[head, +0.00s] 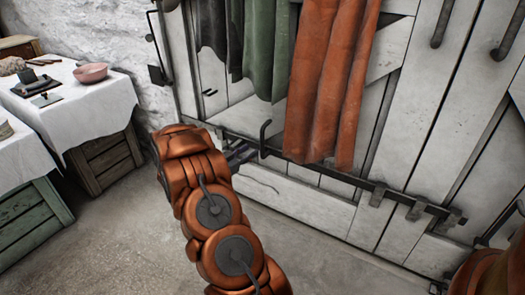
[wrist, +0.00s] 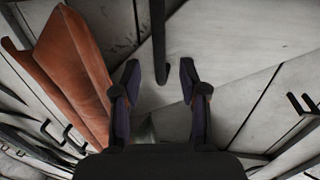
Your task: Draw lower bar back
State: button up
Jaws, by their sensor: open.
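The lower bar (head: 335,174) is a dark metal bar running low across the white plank door. It passes beneath the hanging orange cloth to brackets at the right. A bent dark handle (head: 264,140) stands up near its left end. My gripper (head: 240,154) is just left of this handle in the head view, partly hidden behind my orange arm. In the wrist view my gripper (wrist: 159,82) is open, its two dark fingers spread apart. A dark rod (wrist: 158,40) comes down from the top edge and ends between the fingertips. I cannot tell whether it touches either finger.
Orange cloth (head: 332,80) and green cloth (head: 268,50) hang before the door; the orange cloth also shows left in the wrist view (wrist: 72,65). A white-covered table (head: 100,108) with a pink bowl (head: 90,72) stands left. The floor (head: 120,240) left of my arm is clear.

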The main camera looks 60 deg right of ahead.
aim_at(261, 145)
jog(key=shift+s+d+b, duration=0.2)
jog(key=shift+d+b, duration=0.2)
jog(key=shift+d, duration=0.9)
jog(key=shift+s+d+b, duration=0.25)
jog(key=shift+d+b, duration=0.2)
jog(key=shift+d, duration=0.8)
jog(key=shift+s+d+b, duration=0.2)
jog(key=shift+d+b, duration=0.2)
jog(key=shift+d, duration=0.9)
grip_shut()
